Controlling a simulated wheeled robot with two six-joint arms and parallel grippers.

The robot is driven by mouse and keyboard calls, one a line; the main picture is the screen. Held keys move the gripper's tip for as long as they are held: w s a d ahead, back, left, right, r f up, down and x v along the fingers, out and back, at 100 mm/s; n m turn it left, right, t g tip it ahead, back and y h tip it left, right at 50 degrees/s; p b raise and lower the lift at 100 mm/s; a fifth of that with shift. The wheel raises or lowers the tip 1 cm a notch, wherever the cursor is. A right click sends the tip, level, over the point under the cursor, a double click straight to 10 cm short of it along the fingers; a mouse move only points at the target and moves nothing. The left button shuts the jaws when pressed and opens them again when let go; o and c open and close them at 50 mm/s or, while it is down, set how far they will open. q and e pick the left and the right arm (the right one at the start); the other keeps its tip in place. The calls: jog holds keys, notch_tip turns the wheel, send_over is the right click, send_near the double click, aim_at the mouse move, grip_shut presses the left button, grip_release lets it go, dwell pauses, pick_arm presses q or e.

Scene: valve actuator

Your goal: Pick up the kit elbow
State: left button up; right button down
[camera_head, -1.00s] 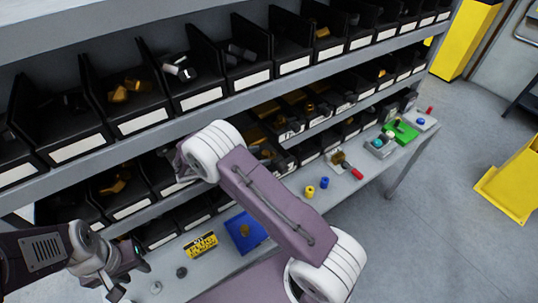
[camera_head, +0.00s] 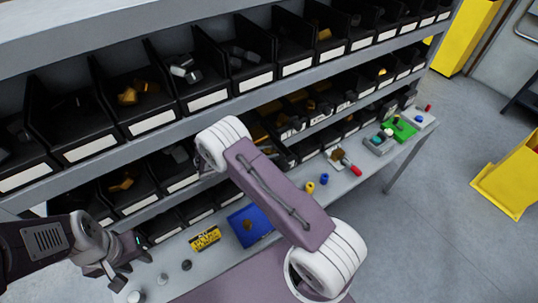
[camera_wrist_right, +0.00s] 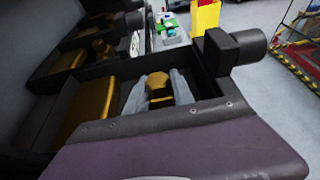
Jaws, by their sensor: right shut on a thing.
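In the right wrist view my right gripper (camera_wrist_right: 160,92) is inside a black bin. Its two grey fingers are shut on a golden brass piece, the kit elbow (camera_wrist_right: 159,88); only its faceted upper part shows between them. In the head view my right arm's links cover that gripper and the elbow. My left gripper (camera_head: 130,267) is at lower left in the head view, its fingers apart and empty, over the near end of the workbench.
Black bins (camera_head: 130,97) with brass and grey fittings fill the shelves. The grey workbench (camera_head: 190,277) carries a blue tray (camera_head: 264,230), a yellow label block (camera_head: 205,238), a red-handled valve (camera_head: 346,163) and a green tray (camera_head: 400,129). A dark bin wall (camera_wrist_right: 210,72) stands close beside the right fingers.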

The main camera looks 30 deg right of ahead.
aim_at(269, 149)
jog(key=shift+d, duration=0.1)
jog(key=shift+r, duration=0.25)
notch_tip(269, 149, up, 6)
jog(key=b, duration=0.3)
jog(key=shift+r, duration=0.2)
jog(key=s+a+b, duration=0.1)
jog(key=a+b, duration=0.5)
jog(key=a, duration=1.2)
jog(key=shift+s, duration=0.25)
